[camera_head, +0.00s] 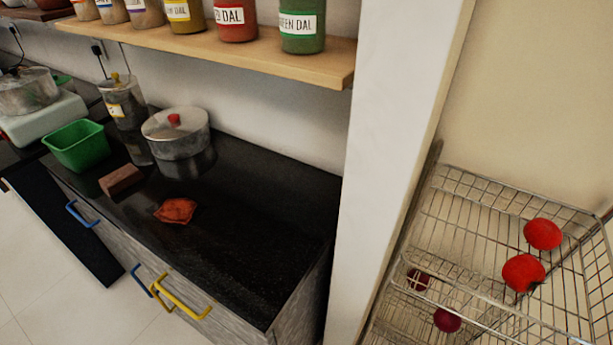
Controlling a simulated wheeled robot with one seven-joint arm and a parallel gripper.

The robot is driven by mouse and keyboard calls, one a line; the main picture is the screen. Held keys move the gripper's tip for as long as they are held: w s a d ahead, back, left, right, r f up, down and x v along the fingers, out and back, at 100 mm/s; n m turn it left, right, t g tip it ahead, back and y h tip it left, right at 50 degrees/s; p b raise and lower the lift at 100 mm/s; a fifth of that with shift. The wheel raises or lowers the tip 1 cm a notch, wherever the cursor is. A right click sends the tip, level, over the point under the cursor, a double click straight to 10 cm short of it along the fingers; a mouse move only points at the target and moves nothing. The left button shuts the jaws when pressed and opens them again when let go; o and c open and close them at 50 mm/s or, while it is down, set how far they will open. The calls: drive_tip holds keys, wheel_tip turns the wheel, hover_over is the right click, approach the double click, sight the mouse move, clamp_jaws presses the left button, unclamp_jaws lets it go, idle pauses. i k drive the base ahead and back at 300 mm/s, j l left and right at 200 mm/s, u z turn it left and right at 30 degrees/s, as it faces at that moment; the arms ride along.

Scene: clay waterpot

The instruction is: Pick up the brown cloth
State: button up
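A small crumpled orange-brown cloth (176,210) lies on the black countertop (240,235). It is the only cloth-like thing I see, and it lies in front of the lidded metal pot. A brown block (121,181) sits to its left, apart from it. Nothing covers the cloth. My gripper is not in view.
Near the cloth stand a metal pot (177,134), a tall clear container (123,103) and a green basin (77,146). A shelf with labelled jars (237,20) hangs above. A white pillar (385,150) and a wire rack (480,210) with red vegetables stand right. The counter's right part is clear.

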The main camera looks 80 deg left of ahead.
sight(128, 175)
drive_tip(key=k+j, duration=0.25)
drive_tip(key=j, duration=0.15)
drive_tip(key=k+j+u, duration=0.15)
drive_tip(key=j, duration=0.3)
drive_tip(key=k+u, duration=0.1)
drive_tip(key=u, duration=2.4)
